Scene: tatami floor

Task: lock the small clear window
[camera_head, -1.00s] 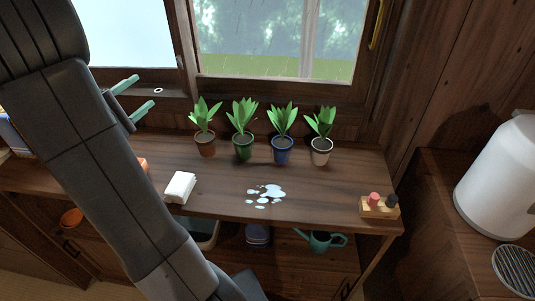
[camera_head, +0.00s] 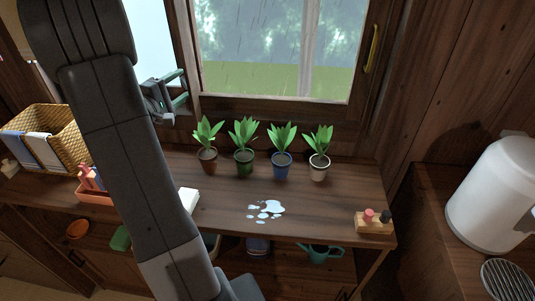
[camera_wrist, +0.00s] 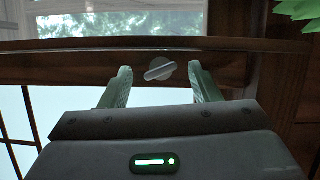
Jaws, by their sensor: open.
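The clear window (camera_head: 280,45) stands behind the shelf, with rain, trees and grass seen through it; its glass also shows at the top of the wrist view (camera_wrist: 120,20). A latch (camera_wrist: 159,69), a pale round disc with a slanted bar across it, sits on the dark wooden frame. It lies between and just beyond my fingertips in the wrist view. My gripper (camera_head: 184,87) is open and empty near the window's left post; it also shows in the wrist view (camera_wrist: 161,76). The latch is not visible in the head view. I cannot tell whether the fingers touch it.
Several potted plants (camera_head: 244,163) line the shelf (camera_head: 330,200) below the window. A puddle (camera_head: 266,210), a white block (camera_head: 189,200) and a bottle rack (camera_head: 374,222) lie in front. A wicker basket (camera_head: 70,122) stands left, a white container (camera_head: 495,195) right. A yellow handle (camera_head: 373,48) is on the window's right.

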